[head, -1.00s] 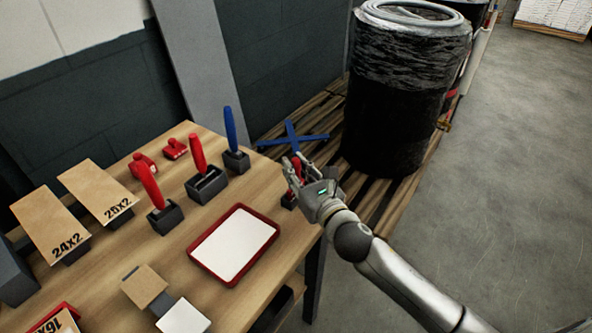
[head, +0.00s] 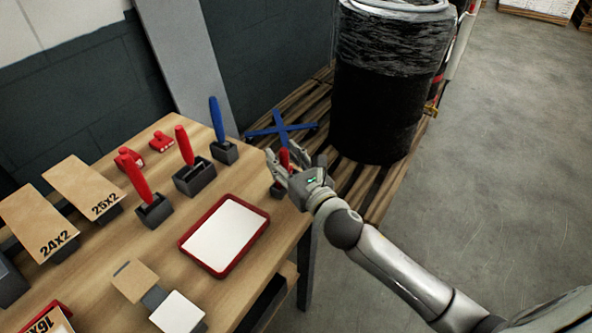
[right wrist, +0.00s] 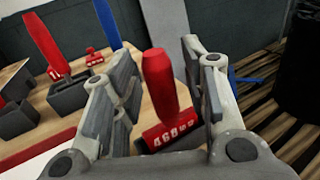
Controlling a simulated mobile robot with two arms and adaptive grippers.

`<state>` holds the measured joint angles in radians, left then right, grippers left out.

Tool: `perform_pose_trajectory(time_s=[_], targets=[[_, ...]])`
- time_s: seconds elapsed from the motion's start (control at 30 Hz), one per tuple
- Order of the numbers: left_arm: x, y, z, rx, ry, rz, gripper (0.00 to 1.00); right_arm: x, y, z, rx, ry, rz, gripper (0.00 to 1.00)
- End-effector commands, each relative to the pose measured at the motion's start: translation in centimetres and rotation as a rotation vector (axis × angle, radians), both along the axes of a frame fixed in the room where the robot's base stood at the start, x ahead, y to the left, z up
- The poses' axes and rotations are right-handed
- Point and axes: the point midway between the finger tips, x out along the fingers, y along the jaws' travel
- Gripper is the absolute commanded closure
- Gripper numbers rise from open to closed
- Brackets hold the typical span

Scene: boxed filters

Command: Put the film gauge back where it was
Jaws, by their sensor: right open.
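A red-handled gauge with white numerals on its red base (right wrist: 170,132) stands near the table's right corner, its handle between my right gripper's fingers. In the head view its red handle (head: 284,158) shows partly behind the fingers, above a small dark block (head: 278,191). My right gripper (head: 296,160) is open, with a finger on each side of the handle. In the right wrist view gaps show between the handle and both fingers (right wrist: 160,85). The gauge looks upright or slightly tilted. My left gripper is out of view.
Other red-handled tools (head: 184,147) and a blue-handled one (head: 217,120) stand in dark holders on the wooden table. A red-rimmed tray (head: 181,243) lies in front. Boxes stand at left. A blue cross-shaped piece (head: 281,127) and a black-wrapped drum (head: 385,110) are beyond the table.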

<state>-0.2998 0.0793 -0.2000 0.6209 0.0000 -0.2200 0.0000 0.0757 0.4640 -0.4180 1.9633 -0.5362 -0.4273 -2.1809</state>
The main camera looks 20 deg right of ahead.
Motion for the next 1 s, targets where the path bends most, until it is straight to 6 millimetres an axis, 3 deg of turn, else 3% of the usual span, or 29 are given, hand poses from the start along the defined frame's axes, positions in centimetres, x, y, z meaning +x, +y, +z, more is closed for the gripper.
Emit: perform_pose_trajectory(time_s=[0.6, 1.0], targets=[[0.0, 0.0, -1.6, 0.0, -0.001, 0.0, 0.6, -9.6, -1.9, -0.3, -0.001, 0.004, 0.0, 0.59], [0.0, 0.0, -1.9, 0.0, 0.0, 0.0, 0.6, -11.6, -2.2, -0.1, 0.001, 0.001, 0.0, 0.59]])
